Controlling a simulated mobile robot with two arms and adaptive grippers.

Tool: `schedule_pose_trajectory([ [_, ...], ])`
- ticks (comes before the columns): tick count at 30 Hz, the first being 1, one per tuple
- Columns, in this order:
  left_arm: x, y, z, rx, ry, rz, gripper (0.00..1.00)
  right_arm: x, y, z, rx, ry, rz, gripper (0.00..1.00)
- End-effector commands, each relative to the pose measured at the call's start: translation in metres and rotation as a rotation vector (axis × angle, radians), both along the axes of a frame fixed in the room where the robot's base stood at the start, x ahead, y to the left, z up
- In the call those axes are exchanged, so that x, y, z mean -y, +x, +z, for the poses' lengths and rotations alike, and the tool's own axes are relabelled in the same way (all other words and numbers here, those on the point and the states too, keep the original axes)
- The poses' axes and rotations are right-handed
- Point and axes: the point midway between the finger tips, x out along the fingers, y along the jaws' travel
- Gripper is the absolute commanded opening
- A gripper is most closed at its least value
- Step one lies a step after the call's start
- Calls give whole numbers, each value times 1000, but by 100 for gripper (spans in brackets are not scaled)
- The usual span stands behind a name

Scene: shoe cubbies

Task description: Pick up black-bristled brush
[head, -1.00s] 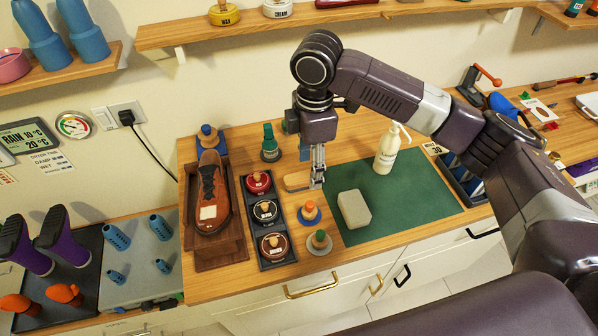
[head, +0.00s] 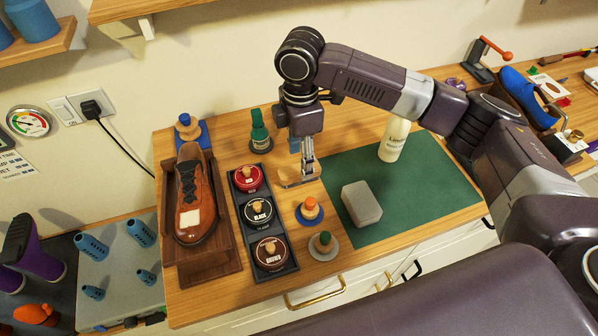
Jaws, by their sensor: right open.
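A wooden-backed brush (head: 288,179) lies on the wooden worktop, right of the polish tray and by the left edge of the green mat. Its bristles cannot be made out, so I cannot tell their colour. My right gripper (head: 308,172) points down at the brush, with its open fingers at the right part of the wooden back. The fingers partly cover the brush, and I cannot tell whether they touch it. My left gripper is not in view.
A dark tray (head: 289,268) holds red, black and brown polish tins. Orange-knobbed (head: 310,204) and green-knobbed (head: 323,239) round pieces stand in front of the brush. A grey block (head: 362,204) and white bottle (head: 394,139) are on the green mat (head: 436,190).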

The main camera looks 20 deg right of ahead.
Motion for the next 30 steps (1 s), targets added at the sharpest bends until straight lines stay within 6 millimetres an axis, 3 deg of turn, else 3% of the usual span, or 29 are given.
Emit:
schedule_pose_trajectory([
  [9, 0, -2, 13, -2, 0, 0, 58, -1, 0, -43, -2, 0, 0, 51],
  [18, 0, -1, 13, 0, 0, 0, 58, -1, 0, -50, 1, 0, 1, 51],
  [30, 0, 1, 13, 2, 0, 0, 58, -1, 0, -50, 1, 0, 1, 8],
])
